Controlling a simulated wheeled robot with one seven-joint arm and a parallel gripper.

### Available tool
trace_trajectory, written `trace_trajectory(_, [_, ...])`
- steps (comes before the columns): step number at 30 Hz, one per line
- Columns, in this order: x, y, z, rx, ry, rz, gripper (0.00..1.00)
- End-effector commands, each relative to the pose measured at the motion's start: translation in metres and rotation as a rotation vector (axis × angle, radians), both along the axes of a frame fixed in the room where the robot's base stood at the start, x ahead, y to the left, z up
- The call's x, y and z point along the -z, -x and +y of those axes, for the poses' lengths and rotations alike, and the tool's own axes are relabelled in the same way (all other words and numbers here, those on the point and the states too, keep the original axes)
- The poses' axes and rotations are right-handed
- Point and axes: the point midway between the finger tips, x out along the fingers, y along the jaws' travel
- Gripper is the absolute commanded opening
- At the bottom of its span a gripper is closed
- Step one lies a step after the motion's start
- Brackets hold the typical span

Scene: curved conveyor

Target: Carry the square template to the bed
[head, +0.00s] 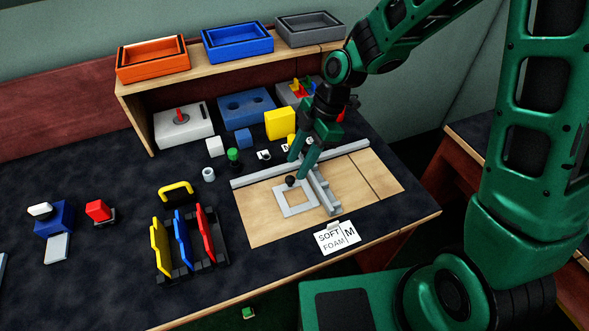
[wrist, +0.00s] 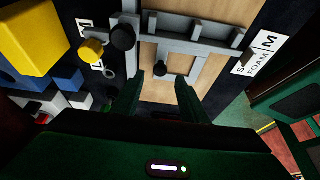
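The square template (head: 281,199) is a flat grey square frame with a black knob (head: 290,181) on its far edge. In the head view it lies flat over the pale wooden bed (head: 255,228), left of a grey cross bar. My gripper (head: 297,168) points down just above the template. Its green fingers are apart. In the wrist view the black knob (wrist: 162,68) shows in the gap ahead of my gripper's fingertips (wrist: 162,78). I cannot tell whether the fingers touch it.
A long grey rail (head: 250,179) and the cross bar (head: 322,190) cross the board. A "SOFT FOAM M" card (head: 337,237) lies at the front edge. A rack of coloured plates (head: 183,240) stands left. Blocks and a shelf with trays (head: 237,42) stand behind.

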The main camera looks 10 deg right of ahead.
Motion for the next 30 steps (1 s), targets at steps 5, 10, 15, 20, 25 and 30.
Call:
trace_trajectory(5, [-0.034, -0.005, -0.013, 0.002, 0.000, -0.005, 0.39])
trace_trajectory(10, [-0.055, -0.007, -0.022, 0.003, -0.001, -0.002, 0.39])
trace_trajectory(15, [-0.064, -0.008, -0.026, 0.000, 0.000, -0.001, 0.39])
trace_trajectory(20, [-0.065, -0.007, -0.026, 0.001, 0.000, 0.001, 0.39])
trace_trajectory(25, [-0.069, -0.007, -0.038, 0.054, 0.022, 0.007, 0.39])
trace_trajectory(30, [-0.085, 0.003, -0.105, 0.395, 0.138, 0.055, 0.39])
